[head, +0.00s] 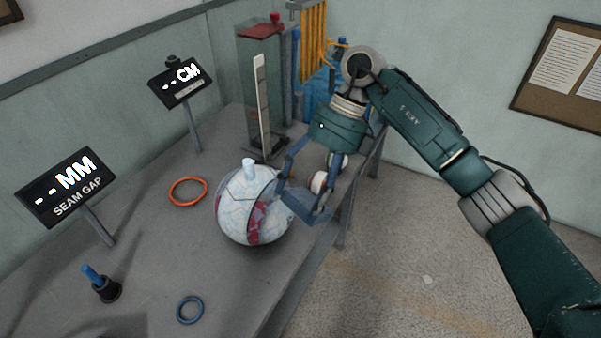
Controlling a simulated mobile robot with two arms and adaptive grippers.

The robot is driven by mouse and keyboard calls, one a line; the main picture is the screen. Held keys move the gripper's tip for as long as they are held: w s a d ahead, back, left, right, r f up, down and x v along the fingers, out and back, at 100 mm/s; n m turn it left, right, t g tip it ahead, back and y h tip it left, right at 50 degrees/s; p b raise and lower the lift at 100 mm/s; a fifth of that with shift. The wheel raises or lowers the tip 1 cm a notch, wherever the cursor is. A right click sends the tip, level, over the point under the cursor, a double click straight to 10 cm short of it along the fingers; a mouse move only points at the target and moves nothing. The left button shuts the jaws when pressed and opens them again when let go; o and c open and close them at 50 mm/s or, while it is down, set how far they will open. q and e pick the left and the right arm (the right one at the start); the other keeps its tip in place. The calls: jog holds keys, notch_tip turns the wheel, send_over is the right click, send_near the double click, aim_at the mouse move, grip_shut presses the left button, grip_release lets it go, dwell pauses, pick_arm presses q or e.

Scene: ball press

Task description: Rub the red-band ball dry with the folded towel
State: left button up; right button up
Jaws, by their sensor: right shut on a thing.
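The red-band ball (233,208) is large, with a pale marbled surface and a dark red band down its front. It sits on the grey table, with a short white peg on its top. My right gripper (308,202) reaches down at the ball's right side. It is shut on a flat blue-grey piece, which looks like the folded towel (304,208). The towel overlaps the ball's right edge in the picture and appears to be against it; I cannot tell for certain if they touch. My left gripper is not in view.
Smaller white balls, one with red (318,182), show between my right gripper's fingers. An orange ring (188,178) and blue ring (190,310) lie on the table (150,270).

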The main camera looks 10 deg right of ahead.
aim_at(300, 190)
jog(key=m+t, duration=0.1)
jog(key=m, duration=0.1)
jog(key=w+m+t+y, duration=0.1)
jog(key=m, duration=0.1)
jog(key=w+m+t+y+p, duration=0.1)
jog(key=m, duration=0.2)
jog(key=shift+w+a+r, duration=0.1)
jog(key=shift+a+r, duration=0.05)
jog(key=shift+a, duration=0.25)
jog(key=m+t, duration=0.1)
jog(key=w+m+t, duration=0.1)
jog(key=m, duration=0.1)
jog(key=shift+w+m+t+y, duration=0.15)
jog(key=shift+m+t+y, duration=0.15)
jog(key=shift+t+y, duration=0.1)
jog(key=m+t, duration=0.1)
jog(key=w+m+t+p, duration=0.1)
jog(key=m, duration=0.1)
jog(key=shift+w+f+h, duration=0.2)
jog(key=shift+w+h, duration=0.1)
jog(key=shift+b+x, duration=1.8)
jog(key=shift+x, duration=1.05)
jog(key=shift+w+a+f+b, duration=0.25)
jog(key=shift+w+f+b, duration=0.1)
jog(key=shift+f, duration=0.1)
